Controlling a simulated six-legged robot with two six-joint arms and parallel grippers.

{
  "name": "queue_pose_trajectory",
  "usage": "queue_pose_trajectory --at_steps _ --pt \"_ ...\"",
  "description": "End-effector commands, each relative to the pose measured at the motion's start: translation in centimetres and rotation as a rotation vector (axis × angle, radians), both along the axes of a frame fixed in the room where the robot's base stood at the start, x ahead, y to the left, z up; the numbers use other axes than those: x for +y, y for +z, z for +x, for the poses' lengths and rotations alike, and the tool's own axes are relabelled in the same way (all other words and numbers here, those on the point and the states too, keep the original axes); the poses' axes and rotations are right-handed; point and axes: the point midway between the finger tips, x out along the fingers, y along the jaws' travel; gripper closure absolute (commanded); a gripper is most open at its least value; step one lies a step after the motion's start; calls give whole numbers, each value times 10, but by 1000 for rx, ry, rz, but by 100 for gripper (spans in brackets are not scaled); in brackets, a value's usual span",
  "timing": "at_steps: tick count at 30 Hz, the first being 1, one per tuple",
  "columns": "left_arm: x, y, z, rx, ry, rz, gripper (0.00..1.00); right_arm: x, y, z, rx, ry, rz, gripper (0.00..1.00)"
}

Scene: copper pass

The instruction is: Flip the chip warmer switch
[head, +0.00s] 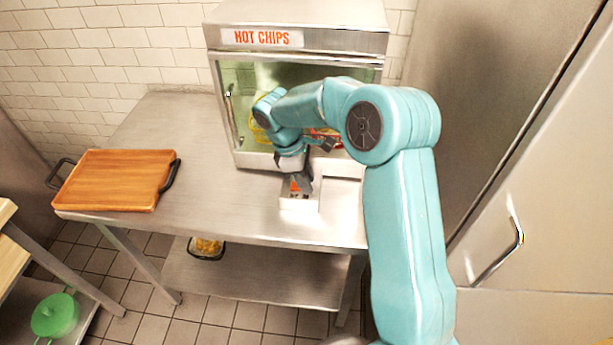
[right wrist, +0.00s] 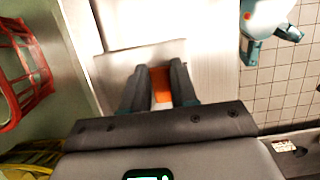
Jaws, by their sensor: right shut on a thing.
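The chip warmer (head: 300,14) is a steel cabinet with a glass front and a "HOT CHIPS" sign, at the back of the steel table. A pale switch box (head: 300,203) juts out at its front base. The orange switch (head: 294,186) stands on this box, partly hidden by my right gripper (head: 302,186). In the right wrist view the orange switch (right wrist: 160,84) shows between the two dark fingers of my right gripper (right wrist: 160,78), which is shut on it. My right arm covers part of the glass front. My left gripper is not in the head view.
A wooden board with black handles (head: 118,180) lies at the left of the steel table (head: 205,190). A dish of yellow food (head: 206,247) is on the lower shelf. A green pot (head: 55,315) stands lower left. A red wire basket (right wrist: 22,75) shows inside the warmer.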

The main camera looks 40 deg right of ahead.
Motion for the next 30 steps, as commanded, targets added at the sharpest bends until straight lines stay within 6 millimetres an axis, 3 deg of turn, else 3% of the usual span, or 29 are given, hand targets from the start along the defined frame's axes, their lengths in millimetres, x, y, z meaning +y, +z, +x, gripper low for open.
queue_pose_trajectory --at_steps 1,3,12,16,30 --pt "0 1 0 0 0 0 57 -2 4 2 -9 0 -5 69" --pt "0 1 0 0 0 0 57 -2 4 1 -8 -1 -4 47" --pt "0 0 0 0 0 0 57 -1 3 1 -6 0 -2 47" --pt "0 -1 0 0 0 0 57 2 13 4 -7 2 -3 47" --pt "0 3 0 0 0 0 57 23 125 30 -11 2 -3 47"
